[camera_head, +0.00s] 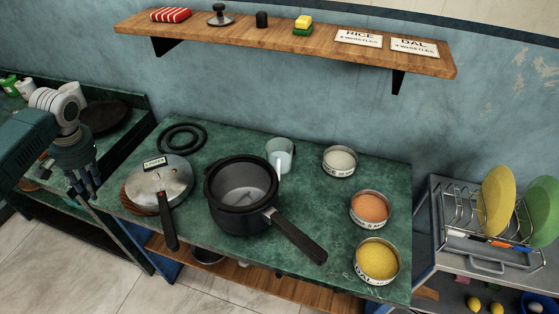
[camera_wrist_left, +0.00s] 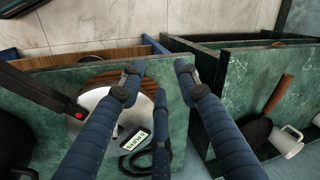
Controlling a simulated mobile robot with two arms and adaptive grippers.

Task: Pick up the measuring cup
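The measuring cup (camera_head: 279,155) is a clear, pale cup with a whitish handle. It stands upright on the green counter (camera_head: 225,140), behind and right of the black pressure cooker (camera_head: 235,195). My left gripper (camera_head: 92,188) is at the left in the head view, over the gap between the two counters, far from the cup. In the left wrist view its blue fingers (camera_wrist_left: 157,76) are spread with nothing between them. The cup does not show in the left wrist view. My right gripper is in neither view.
The cooker lid (camera_head: 165,182) lies left of the cooker, and a black gasket ring (camera_head: 182,137) lies behind it. Tins of rice (camera_head: 339,161), orange lentils (camera_head: 371,208) and yellow dal (camera_head: 377,260) line the right side. A wooden shelf (camera_head: 280,46) hangs above. A dish rack (camera_head: 485,220) stands right.

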